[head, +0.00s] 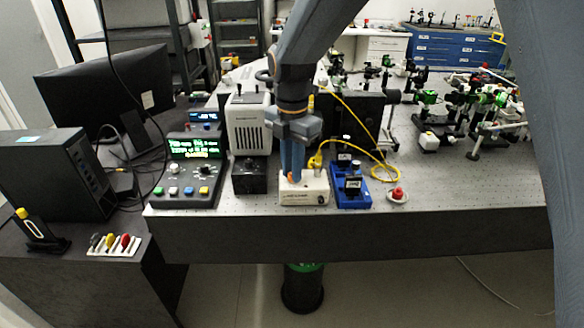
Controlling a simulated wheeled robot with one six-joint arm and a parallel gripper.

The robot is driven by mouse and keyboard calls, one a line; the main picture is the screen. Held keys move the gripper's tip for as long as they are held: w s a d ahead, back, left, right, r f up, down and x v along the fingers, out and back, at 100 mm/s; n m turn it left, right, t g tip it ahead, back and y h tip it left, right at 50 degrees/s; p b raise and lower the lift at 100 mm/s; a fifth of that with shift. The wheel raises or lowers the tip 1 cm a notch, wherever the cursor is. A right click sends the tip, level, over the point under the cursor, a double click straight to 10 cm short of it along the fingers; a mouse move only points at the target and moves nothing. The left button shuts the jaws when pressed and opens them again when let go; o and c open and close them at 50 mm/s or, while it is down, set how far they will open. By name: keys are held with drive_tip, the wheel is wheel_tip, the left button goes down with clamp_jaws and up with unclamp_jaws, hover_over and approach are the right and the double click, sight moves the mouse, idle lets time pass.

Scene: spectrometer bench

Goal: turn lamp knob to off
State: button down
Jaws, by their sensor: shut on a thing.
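My gripper (292,174) points straight down in the head view, with its blue fingers at the top of a small cream box (305,198) near the front edge of the bench. The fingers are close together and shut on the lamp knob, which they hide. I cannot tell which way the knob points. The cream box has a dark label line and a small reddish spot on its front. A pale lamp-like housing (249,128) stands behind and to the left of it.
A control console (190,175) with a green display and a black cube (249,176) stand to the left. A blue holder (351,190), a red button (397,194) and a yellow cable (384,172) lie to the right. The bench front at far right (480,193) is clear.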

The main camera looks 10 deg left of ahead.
drive_tip(key=c, duration=1.7)
unclamp_jaws()
drive_tip(key=shift+o, duration=0.2)
drive_tip(key=shift+r+b, duration=0.9)
drive_tip(key=shift+r, duration=3.05)
drive_tip(key=w+d+f+m+t, duration=0.15)
drive_tip(key=w+d, duration=0.25)
drive_tip(key=d, duration=0.4)
drive_tip(key=w+d+f+m, duration=0.2)
drive_tip(key=w+d+m, duration=0.15)
drive_tip(key=d, duration=0.35)
drive_tip(key=s+d+f+m, duration=0.4)
drive_tip(key=s+d+m, duration=0.4)
drive_tip(key=s+m, duration=0.3)
drive_tip(key=s+d+f+m, duration=0.5)
drive_tip(key=s+d+m, duration=0.4)
drive_tip(key=s+m, duration=0.2)
drive_tip(key=m, duration=0.2)
drive_tip(key=shift+s+d+f+m+g, duration=0.15)
drive_tip(key=shift+s+f+m+g, duration=0.1)
drive_tip(key=shift+s+m+g, duration=0.1)
